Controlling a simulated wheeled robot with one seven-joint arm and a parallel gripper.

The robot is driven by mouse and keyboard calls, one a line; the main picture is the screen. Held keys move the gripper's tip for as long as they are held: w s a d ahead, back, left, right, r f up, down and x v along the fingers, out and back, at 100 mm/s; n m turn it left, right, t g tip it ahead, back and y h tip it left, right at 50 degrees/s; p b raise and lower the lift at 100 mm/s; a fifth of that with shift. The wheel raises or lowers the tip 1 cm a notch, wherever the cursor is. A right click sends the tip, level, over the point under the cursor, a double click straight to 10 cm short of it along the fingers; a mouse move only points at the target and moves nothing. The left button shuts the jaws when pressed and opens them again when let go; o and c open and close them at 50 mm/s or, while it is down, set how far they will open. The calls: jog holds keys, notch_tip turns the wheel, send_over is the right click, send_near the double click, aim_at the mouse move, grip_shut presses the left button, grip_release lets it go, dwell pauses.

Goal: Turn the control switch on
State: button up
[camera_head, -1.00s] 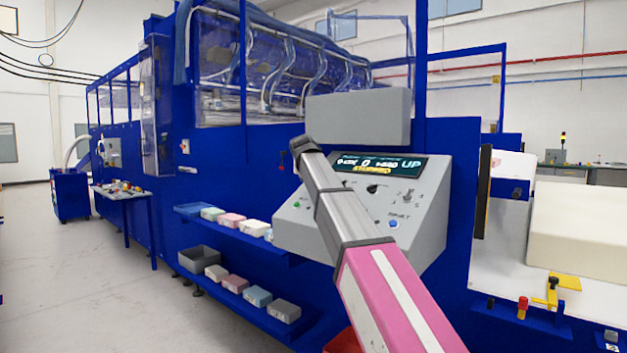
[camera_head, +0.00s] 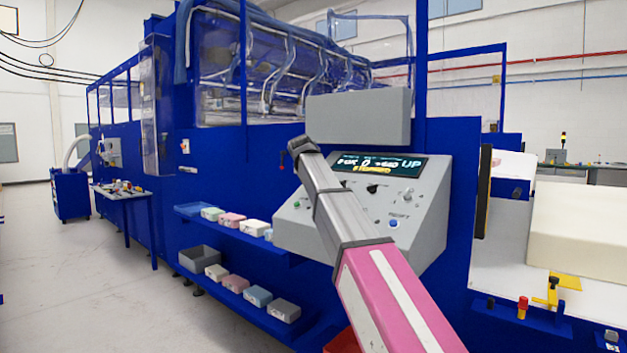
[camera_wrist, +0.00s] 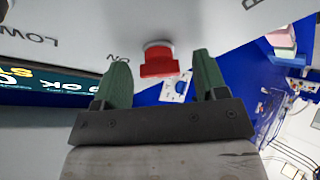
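A red control switch (camera_wrist: 158,66) stands out from the grey control panel (camera_head: 430,210), close to a label reading ON that appears upside down in the wrist view. My gripper (camera_wrist: 161,77) is open, with its two green fingers on either side of the red switch. There is a visible gap between the switch and each finger. Whether the fingertips touch the panel cannot be told. In the head view my arm crosses in front of the panel and hides the red switch and the gripper.
The panel's lit display (camera_head: 378,165) shows a yellow line of text and UP. A blue button (camera_head: 393,224) and small knobs sit below it. Shelves with several coloured foam blocks (camera_head: 232,220) are at the left. A large cream foam block (camera_head: 580,230) lies at the right.

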jog(key=shift+s+r, duration=0.1)
jog(key=v, duration=1)
jog(key=shift+s, duration=0.2)
jog(key=shift+a+r, duration=0.15)
